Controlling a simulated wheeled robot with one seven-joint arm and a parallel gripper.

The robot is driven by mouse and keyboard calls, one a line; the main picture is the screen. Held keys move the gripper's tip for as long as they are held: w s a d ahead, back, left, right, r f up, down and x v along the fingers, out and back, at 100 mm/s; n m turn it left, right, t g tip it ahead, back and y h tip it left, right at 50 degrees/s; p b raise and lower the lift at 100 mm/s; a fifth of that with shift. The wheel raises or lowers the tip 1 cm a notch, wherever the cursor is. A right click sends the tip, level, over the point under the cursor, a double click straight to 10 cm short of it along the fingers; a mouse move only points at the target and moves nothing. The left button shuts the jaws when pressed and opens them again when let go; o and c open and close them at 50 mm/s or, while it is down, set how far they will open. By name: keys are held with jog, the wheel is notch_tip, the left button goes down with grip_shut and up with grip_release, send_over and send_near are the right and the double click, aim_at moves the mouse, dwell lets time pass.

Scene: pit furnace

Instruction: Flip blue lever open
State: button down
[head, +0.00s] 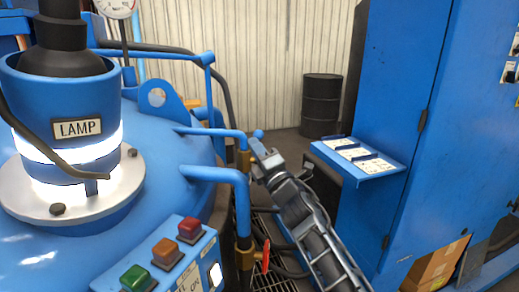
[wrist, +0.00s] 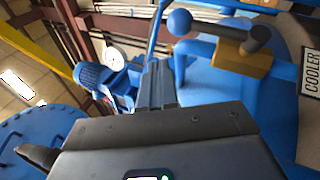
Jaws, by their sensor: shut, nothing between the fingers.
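The blue lever (head: 257,134) shows in the head view as a small blue knob just beyond my gripper's tip, by a brass valve (head: 243,163) on a blue pipe. In the wrist view the lever's blue ball end (wrist: 180,22) and short rod lie at the upper middle, above a brass valve body (wrist: 240,64). My gripper (head: 262,155) reaches up from the lower right, with its tip close to the lever. It is shut and empty. In the wrist view its fingers (wrist: 157,82) point toward the ball's left side. I cannot tell whether they touch the lever.
A second brass valve with a red handle (head: 265,256) is below. A blue cabinet (head: 400,130) with a shelf (head: 357,160) stands right. A black drum (head: 321,105) stands behind.

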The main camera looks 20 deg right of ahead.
jog(key=s+d+f+p, duration=0.1)
jog(key=s+p, duration=0.2)
jog(key=s, duration=0.7)
jog(key=shift+s, duration=0.2)
jog(key=shift+f, duration=0.1)
jog(key=s+a+f+m+g+h, duration=0.15)
jog(key=s+f+m, duration=0.3)
jog(key=s, duration=0.45)
jog(key=s+a+f+m+h, duration=0.15)
jog(key=s+f+m, duration=0.35)
jog(key=s, duration=0.5)
jog(key=s+a+f+m+g+h, duration=0.1)
jog(key=s+a+f+m, duration=0.15)
jog(key=s+m, duration=0.5)
jog(key=s+d+r+m+g, duration=0.1)
jog(key=s+m, duration=0.1)
jog(key=s, duration=0.6)
jog(key=s+d+r+m+g, duration=0.2)
jog(key=s, duration=0.7)
jog(key=s+d+r+m+g, duration=0.1)
jog(key=s+d+m, duration=0.1)
jog(key=s, duration=0.6)
jog(key=shift+s+d+r, duration=0.25)
jog(key=shift+s, duration=0.1)
jog(key=c, duration=1.8)
grip_release()
jog(key=shift+g, duration=0.25)
